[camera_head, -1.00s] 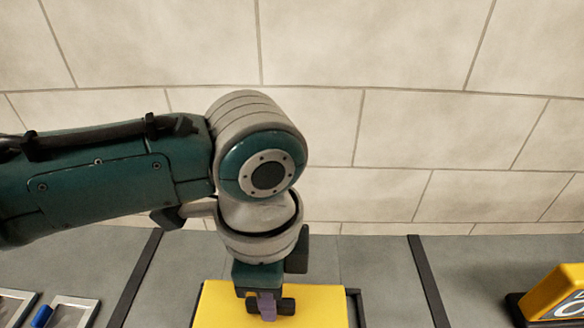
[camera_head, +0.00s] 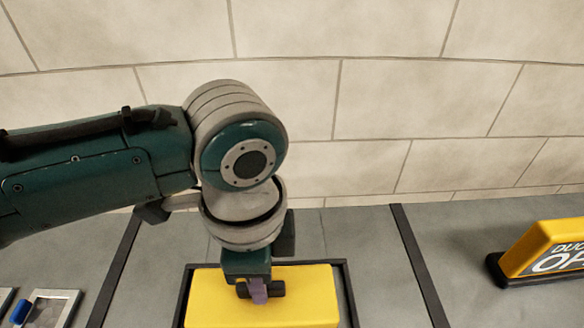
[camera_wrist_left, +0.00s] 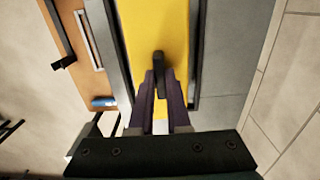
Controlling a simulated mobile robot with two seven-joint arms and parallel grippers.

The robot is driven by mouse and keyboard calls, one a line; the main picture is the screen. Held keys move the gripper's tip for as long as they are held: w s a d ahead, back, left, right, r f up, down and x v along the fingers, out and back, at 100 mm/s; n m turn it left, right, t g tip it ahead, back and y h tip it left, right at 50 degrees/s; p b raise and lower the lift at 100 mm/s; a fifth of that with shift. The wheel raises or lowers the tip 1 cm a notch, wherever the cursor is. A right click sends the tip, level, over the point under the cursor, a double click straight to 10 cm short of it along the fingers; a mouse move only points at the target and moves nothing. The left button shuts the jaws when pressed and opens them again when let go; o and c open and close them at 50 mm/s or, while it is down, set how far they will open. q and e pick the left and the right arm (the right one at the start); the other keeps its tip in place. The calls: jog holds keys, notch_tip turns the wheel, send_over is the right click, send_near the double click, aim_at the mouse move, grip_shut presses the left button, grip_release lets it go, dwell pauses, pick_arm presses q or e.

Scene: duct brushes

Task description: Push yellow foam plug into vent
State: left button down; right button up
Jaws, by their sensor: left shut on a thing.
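The yellow foam plug (camera_head: 312,298) is a bright block with a small black handle (camera_head: 278,289) on its face. In the head view the plug lies within the dark frame of the vent (camera_head: 349,290), with a thin dark gap along its right side. I cannot tell how deep it sits. My left gripper (camera_head: 258,291) is over the plug, its purple fingers shut on the black handle. The left wrist view shows the fingers (camera_wrist_left: 160,90) around the handle (camera_wrist_left: 160,62) and the yellow face (camera_wrist_left: 155,25) between rails. My right gripper is not in view.
A yellow sign (camera_head: 550,247) on a black base stands at the right. A pale framed panel (camera_head: 47,308) with a blue item lies at the lower left. Dark strips (camera_head: 417,262) divide the grey surface. A tiled wall (camera_head: 400,80) rises behind.

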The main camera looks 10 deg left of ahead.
pick_arm(q)
jog(key=shift+f+b, duration=1.45)
jog(key=shift+f, duration=0.8)
jog(key=c, duration=0.8)
grip_release()
